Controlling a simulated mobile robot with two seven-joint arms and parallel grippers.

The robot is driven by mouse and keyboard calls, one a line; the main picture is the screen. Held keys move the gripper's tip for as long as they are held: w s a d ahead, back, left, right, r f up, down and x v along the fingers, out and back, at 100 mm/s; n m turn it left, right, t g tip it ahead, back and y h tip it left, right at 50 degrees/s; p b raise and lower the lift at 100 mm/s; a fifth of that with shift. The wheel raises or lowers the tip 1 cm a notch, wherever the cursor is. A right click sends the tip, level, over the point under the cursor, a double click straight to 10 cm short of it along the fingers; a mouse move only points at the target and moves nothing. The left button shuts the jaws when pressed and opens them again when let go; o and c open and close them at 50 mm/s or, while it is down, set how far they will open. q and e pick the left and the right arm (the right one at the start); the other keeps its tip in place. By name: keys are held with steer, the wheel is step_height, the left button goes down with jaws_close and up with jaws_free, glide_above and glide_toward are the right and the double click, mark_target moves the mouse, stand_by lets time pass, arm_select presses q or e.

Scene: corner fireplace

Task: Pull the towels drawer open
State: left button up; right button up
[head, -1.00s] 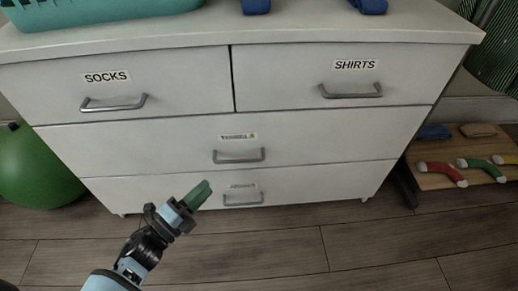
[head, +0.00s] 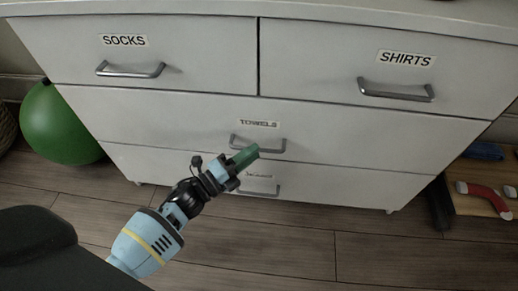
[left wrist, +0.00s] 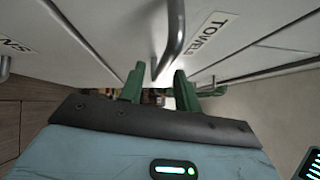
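The towels drawer (head: 180,122) is the wide middle drawer of the white dresser, labelled TOWELS, and it is closed. Its grey bar handle (head: 270,150) sits below the label. My left gripper (head: 246,154) is at the handle's lower left in the head view, its green fingers covering part of it. In the left wrist view the two green fingers (left wrist: 159,86) are apart, with the handle (left wrist: 174,35) reaching down into the gap between them. I cannot tell whether either finger touches it. The right gripper is not in view.
The socks drawer (head: 60,50) and shirts drawer (head: 330,65) above are closed. A lower drawer's handle (head: 262,190) is partly hidden behind my gripper. A green ball (head: 58,125) lies at the left. A low wooden shelf (head: 470,206) stands at the right. Floor in front is clear.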

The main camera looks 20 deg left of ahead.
arm_select(q)
steer(key=x, duration=0.2)
steer(key=shift+w+d, duration=0.15)
steer(key=shift+w, duration=0.2)
steer(key=shift+w+d, duration=0.1)
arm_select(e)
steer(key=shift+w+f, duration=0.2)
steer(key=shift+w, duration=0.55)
